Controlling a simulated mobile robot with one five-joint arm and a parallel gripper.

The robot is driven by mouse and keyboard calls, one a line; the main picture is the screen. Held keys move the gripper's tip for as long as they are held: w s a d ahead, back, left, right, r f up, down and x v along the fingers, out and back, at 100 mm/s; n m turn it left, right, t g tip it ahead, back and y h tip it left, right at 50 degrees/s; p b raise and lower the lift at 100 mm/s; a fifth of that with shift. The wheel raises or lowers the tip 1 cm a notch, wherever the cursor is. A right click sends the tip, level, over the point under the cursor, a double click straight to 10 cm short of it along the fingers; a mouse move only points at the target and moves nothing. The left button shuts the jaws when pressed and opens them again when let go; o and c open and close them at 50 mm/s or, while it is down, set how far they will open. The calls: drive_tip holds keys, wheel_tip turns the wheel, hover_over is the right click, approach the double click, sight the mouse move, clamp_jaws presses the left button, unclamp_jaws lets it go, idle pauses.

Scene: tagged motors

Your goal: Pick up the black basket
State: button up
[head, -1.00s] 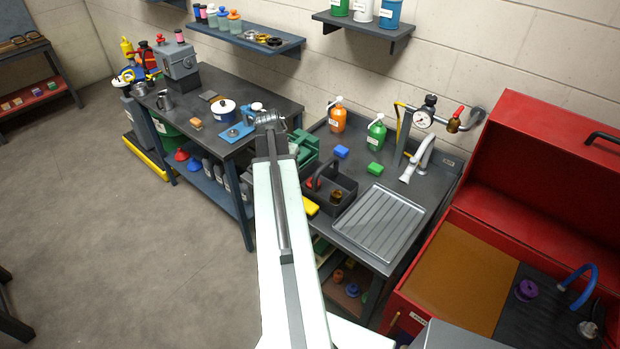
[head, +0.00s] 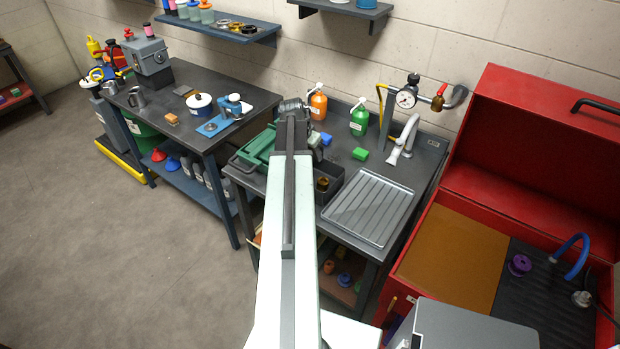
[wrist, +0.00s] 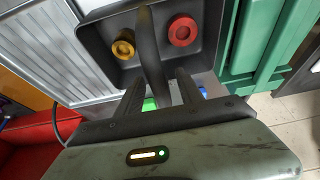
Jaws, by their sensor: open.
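The black basket (head: 328,186) stands on the dark bench beside the ribbed metal tray, partly hidden behind my arm in the head view. In the wrist view the basket (wrist: 208,55) lies just ahead of my gripper, with a brass ring (wrist: 123,46) and a red ring (wrist: 183,31) inside. Its dark handle (wrist: 150,50) runs across the middle. My gripper (wrist: 160,80) is open, and the handle appears between its two fingers. I cannot tell whether either finger touches it. In the head view the fingers are hidden.
The ribbed tray (head: 370,210) is right of the basket and a green case (head: 254,150) is left. A green block (head: 359,152), an orange bottle (head: 318,103), a green bottle (head: 359,120) and a tap (head: 404,138) stand behind. A red chest (head: 540,150) is at right.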

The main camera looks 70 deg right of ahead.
drive_tip(key=shift+b+x, duration=0.45)
drive_tip(key=shift+x, duration=0.75)
clamp_jaws()
wheel_tip(320, 180, up, 10)
drive_tip(key=p, duration=1)
drive_tip(key=shift+r, duration=0.1)
drive_tip(key=shift+w, duration=0.15)
